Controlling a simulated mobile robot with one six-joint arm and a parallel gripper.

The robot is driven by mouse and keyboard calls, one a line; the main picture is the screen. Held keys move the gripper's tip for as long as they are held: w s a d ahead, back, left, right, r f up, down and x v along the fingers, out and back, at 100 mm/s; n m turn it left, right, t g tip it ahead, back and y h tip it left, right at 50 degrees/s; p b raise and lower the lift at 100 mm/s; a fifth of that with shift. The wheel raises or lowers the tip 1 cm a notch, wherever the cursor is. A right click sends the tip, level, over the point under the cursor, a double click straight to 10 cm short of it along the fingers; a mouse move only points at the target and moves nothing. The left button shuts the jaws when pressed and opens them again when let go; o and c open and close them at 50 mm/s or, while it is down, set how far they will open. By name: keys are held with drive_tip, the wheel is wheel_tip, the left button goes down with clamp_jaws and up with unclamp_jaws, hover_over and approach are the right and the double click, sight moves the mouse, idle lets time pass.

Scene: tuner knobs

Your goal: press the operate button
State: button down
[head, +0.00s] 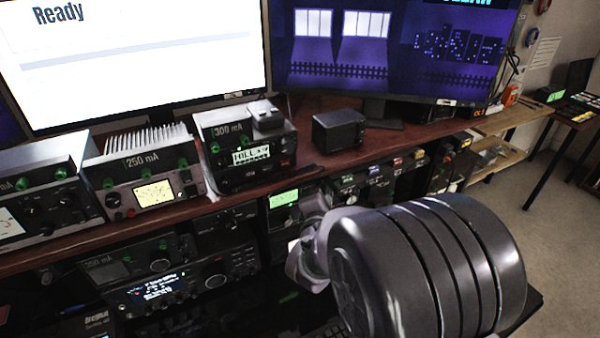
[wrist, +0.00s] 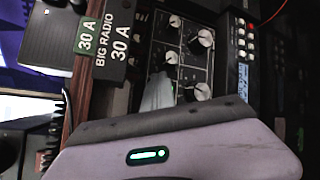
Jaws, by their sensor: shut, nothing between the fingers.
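My gripper (wrist: 158,92) shows in the wrist view as a pale grey finger shape, shut, in front of a dark panel with several silver knobs (wrist: 200,40). I cannot tell whether it touches the panel. The pale wrist housing with a green light fills the bottom of that view and hides what is behind it. In the head view my dark arm and pale wrist cover the middle of the lower shelf, and the fingertips cannot be made out. No label reading "operate" is legible in either view, so I cannot tell which control is the operate button.
In the wrist view a "30 A BIG RADIO" label (wrist: 103,48) is left of the knobs, and a lit display unit (wrist: 243,80) is right. In the head view, radio units (head: 155,180) line the wooden shelf (head: 330,185) below two monitors (head: 390,50). Floor is clear at right.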

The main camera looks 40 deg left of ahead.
drive_tip(key=s+d+b, duration=0.1)
drive_tip(key=s+d, duration=0.2)
drive_tip(key=d, duration=0.3)
drive_tip(key=shift+s+d+b, duration=0.15)
drive_tip(key=shift+d+b, duration=0.05)
drive_tip(key=shift+b, duration=0.15)
idle(0.5)
drive_tip(key=s+d+r+m+g+h, duration=0.15)
drive_tip(key=d+r+m, duration=0.25)
drive_tip(key=d+m, duration=0.6)
drive_tip(key=d+r+m+g+h, duration=0.15)
drive_tip(key=d+r+m, duration=0.25)
drive_tip(key=d+m, duration=0.5)
drive_tip(key=s+d+m+g+h, duration=0.1)
drive_tip(key=s+d+m+g, duration=0.1)
drive_tip(key=s+d+m, duration=0.5)
drive_tip(key=s+d+f+m+g+h, duration=0.1)
drive_tip(key=s+d+m+g, duration=0.2)
drive_tip(key=s+d+m, duration=0.4)
drive_tip(key=s+d, duration=0.1)
drive_tip(key=s, duration=0.4)
drive_tip(key=shift+s+d+m, duration=0.3)
drive_tip(key=shift+s, duration=0.1)
